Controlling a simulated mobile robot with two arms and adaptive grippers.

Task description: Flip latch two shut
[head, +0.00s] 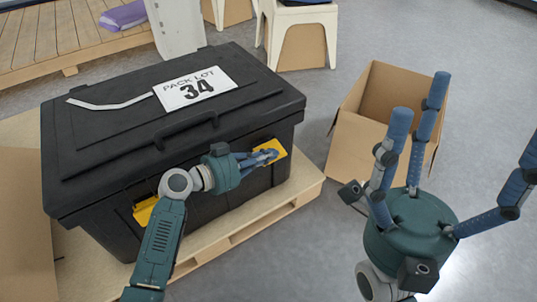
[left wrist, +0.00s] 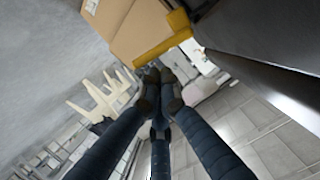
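A black chest (head: 110,200) with its lid down carries two yellow latches on its front. The right yellow latch (head: 281,147) is partly covered by my left gripper (head: 270,155). In the left wrist view this yellow latch (left wrist: 163,42) juts out from the dark chest wall (left wrist: 270,80), just beyond my left fingertips (left wrist: 161,80). Those fingers are drawn together with nothing visible between them; I cannot tell whether they touch the latch. The left yellow latch (head: 144,211) is partly hidden by my left arm. My right gripper (head: 458,118) is open and empty, fingers spread upward, right of the chest.
The chest stands on a wooden pallet (head: 305,185). An open cardboard box (head: 350,145) stands right of it, behind my right gripper. Another cardboard piece (head: 25,240) is at the left. A "PACK LOT 34" label (head: 215,77) and a handle (head: 195,125) are on the chest.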

